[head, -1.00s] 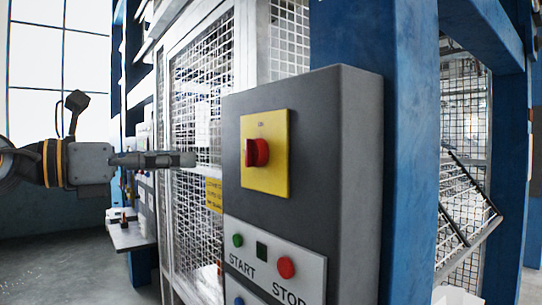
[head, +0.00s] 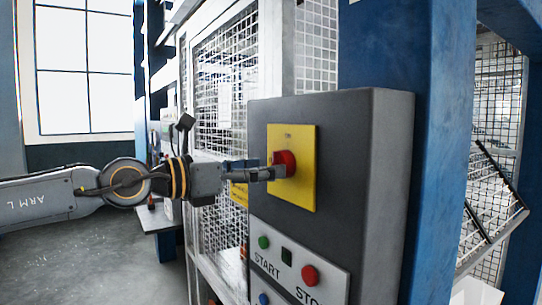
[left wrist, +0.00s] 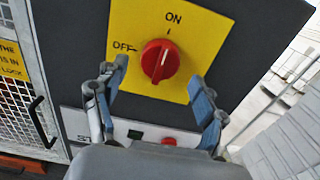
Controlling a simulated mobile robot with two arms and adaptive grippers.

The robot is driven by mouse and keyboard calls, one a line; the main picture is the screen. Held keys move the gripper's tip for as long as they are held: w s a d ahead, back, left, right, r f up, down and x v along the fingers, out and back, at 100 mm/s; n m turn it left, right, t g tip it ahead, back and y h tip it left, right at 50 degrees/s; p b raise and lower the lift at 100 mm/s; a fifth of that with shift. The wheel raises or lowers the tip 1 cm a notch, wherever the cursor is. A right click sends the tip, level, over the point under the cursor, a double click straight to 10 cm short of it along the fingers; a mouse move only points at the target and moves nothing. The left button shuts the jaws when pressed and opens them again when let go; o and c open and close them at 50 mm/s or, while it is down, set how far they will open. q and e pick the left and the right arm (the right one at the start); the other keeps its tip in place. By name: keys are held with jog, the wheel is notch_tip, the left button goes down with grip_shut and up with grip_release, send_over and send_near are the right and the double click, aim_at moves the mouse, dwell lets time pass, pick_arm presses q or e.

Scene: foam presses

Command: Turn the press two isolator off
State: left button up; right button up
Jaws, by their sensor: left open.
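The isolator is a red rotary knob (head: 284,163) on a yellow plate (head: 304,190), on the dark front of a grey control box. In the left wrist view the knob (left wrist: 160,60) has its grip bar roughly upright, towards the ON mark at the top; OFF is marked to its left. My left gripper (head: 276,172) is at the knob in the head view. In the left wrist view its open fingers (left wrist: 150,82) stand either side of and below the knob, with no clear contact. My right gripper is not in view.
Below the isolator is a light panel with a green START button (head: 263,242) and a red STOP button (head: 310,275). A white mesh guard (head: 222,100) stands left of the control box (head: 385,190). A blue post (head: 440,130) rises behind it at right.

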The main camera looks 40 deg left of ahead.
pick_arm(q)
jog(key=shift+p+x, duration=0.55)
jog(key=shift+x, duration=0.7)
jog(key=c, duration=1.2)
